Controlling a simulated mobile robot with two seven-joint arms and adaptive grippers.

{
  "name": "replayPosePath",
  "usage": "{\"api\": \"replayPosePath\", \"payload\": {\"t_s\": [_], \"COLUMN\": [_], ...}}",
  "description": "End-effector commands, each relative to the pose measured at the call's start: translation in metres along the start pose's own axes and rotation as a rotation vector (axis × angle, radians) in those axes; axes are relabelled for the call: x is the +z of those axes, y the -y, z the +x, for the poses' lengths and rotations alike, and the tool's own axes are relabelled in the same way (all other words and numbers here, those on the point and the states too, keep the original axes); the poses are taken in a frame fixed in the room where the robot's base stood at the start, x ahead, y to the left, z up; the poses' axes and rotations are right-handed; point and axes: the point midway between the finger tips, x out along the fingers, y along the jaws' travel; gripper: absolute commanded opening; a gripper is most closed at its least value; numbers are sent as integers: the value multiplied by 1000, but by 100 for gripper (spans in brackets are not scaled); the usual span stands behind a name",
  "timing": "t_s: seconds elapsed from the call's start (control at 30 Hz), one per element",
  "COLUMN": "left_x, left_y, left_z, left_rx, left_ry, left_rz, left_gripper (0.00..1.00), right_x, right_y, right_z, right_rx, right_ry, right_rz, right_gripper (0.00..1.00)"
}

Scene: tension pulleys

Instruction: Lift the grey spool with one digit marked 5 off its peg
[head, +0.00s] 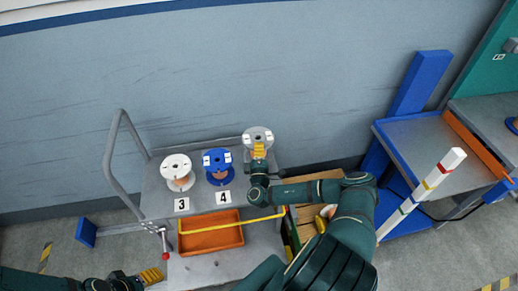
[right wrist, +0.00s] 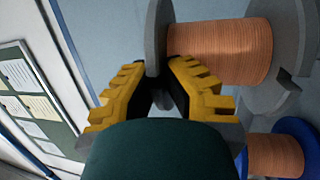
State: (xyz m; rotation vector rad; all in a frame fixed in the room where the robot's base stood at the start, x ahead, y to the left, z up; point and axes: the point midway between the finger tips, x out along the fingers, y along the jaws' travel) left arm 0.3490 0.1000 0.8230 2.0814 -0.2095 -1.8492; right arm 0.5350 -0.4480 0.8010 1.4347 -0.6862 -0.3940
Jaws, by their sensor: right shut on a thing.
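The grey spool (head: 258,134) is at the right end of the row on the grey cart. The right wrist view shows its copper-coloured winding (right wrist: 232,50) between two grey flanges. My right gripper (head: 259,151) is at its near side, with yellow fingers shut on the rim of the upper flange (right wrist: 156,35). The peg under the spool is hidden, and its number is not readable. My left gripper (head: 151,276) is low at the left, apart from the spools; its finger opening is unclear.
A white spool (head: 176,165) and a blue spool (head: 217,160) stand left of the grey one, behind labels 3 and 4. An orange bin (head: 211,238) lies in front. A striped white post (head: 420,195) and blue-framed table (head: 425,150) stand at the right.

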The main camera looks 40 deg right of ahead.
Motion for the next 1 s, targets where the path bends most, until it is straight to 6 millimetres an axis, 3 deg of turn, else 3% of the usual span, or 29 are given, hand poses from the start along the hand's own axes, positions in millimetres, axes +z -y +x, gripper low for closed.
{"api": "replayPosePath", "payload": {"t_s": [0.37,1.0], "left_x": [0,-2], "left_y": [0,-10], "left_z": [-1,-26], "left_rx": [0,0], "left_ry": [0,0], "left_rz": [0,0], "left_gripper": [57,57], "right_x": [0,0], "right_y": [-2,-28], "right_z": [1,6], "right_rx": [11,11], "right_ry": [0,0], "right_rz": [2,2], "right_gripper": [0,0]}}
